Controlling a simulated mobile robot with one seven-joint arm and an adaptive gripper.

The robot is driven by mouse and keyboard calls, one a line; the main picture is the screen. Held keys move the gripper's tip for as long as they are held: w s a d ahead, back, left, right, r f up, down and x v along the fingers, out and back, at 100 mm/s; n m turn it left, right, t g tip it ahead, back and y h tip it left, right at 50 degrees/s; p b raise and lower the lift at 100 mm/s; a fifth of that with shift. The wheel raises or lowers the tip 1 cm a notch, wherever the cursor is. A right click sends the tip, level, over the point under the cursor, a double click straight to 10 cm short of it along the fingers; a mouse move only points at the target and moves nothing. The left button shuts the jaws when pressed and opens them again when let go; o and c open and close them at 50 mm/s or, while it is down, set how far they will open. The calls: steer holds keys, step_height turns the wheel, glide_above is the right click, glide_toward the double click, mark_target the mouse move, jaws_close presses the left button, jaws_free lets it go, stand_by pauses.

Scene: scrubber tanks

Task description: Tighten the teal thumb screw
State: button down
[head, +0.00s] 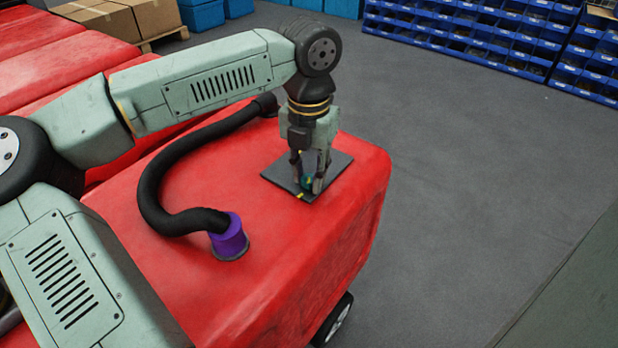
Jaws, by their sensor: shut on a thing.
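The teal thumb screw (308,182) shows as a small patch between my gripper's fingers, over a dark square plate (335,168) on top of the red tank. My gripper (308,185) points straight down at the plate and is shut on the screw. The fingers hide most of the screw, so its depth in the plate cannot be told. Small yellow marks show at the screw and at the plate's near edge.
A black hose (150,185) curves over the red tank (290,250) to a purple collar (229,238), left of the plate. The tank's edge drops off at the right. Blue bin racks (480,40) stand far back across clear grey floor.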

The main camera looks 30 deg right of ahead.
mark_target(310, 178)
steer(key=m+b, duration=0.1)
steer(key=m, duration=0.4)
steer(key=shift+w+r, duration=0.1)
steer(key=shift+m, duration=0.4)
steer(key=c, duration=1.6)
jaws_free()
steer(key=shift+r, duration=0.1)
steer(key=shift+c, duration=0.2)
steer(key=o, duration=0.3)
steer(key=shift+o, duration=0.2)
step_height(310, 178, up, 12)
steer(key=shift+f, duration=0.2)
